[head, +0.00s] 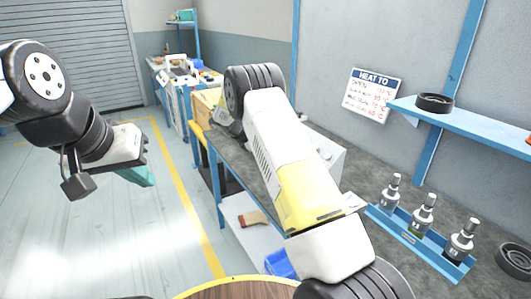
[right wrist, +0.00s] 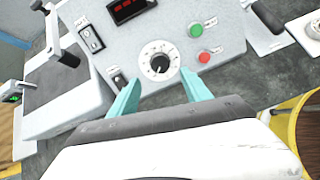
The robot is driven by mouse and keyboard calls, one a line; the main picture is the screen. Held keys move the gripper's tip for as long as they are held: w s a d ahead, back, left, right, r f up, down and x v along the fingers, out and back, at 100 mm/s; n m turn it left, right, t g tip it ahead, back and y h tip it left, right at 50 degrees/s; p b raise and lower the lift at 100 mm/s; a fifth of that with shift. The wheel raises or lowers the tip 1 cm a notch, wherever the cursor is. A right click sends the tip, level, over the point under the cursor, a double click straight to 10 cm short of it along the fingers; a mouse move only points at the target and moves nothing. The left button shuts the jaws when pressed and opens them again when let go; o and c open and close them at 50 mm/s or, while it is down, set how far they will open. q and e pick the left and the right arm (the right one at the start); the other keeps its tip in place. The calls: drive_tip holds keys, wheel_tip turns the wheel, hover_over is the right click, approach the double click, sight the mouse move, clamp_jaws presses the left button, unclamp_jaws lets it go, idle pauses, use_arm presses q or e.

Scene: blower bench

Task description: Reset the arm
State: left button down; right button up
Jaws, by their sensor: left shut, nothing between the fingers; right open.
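My left arm comes in at the left of the head view. Its left gripper (head: 138,176) has teal fingers, is shut and empty, and hangs over the open floor, clear of the bench. My right arm (head: 285,160) reaches over the bench across the middle of the head view and hides its own gripper there. In the right wrist view my right gripper (right wrist: 158,78) is open, its teal fingertips on either side below a round dial (right wrist: 160,60) on a grey control box (right wrist: 180,30). Nothing shows between the fingers; whether they touch the box I cannot tell.
The box carries a red display (right wrist: 130,8), a green button (right wrist: 195,30) and a red button (right wrist: 205,57). A shelf (head: 470,118) holds a black ring (head: 434,102). Floor at left is clear.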

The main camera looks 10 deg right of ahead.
drive_tip(key=shift+a+r, duration=0.15)
drive_tip(key=shift+r, duration=0.05)
drive_tip(key=s+d+r+m+y, duration=0.2)
drive_tip(key=s+r+m+y, duration=0.55)
drive_tip(key=s+r, duration=1.05)
drive_tip(key=s+a+r+m+t+y, duration=0.1)
drive_tip(key=s+m, duration=0.4)
drive_tip(key=s, duration=0.7)
drive_tip(key=s+a+r+m+t+y, duration=0.2)
drive_tip(key=s+m, duration=0.4)
drive_tip(key=s, duration=0.6)
drive_tip(key=shift+s+a+r+t, duration=0.4)
drive_tip(key=shift+a+r, duration=0.35)
drive_tip(key=shift+a, duration=0.1)
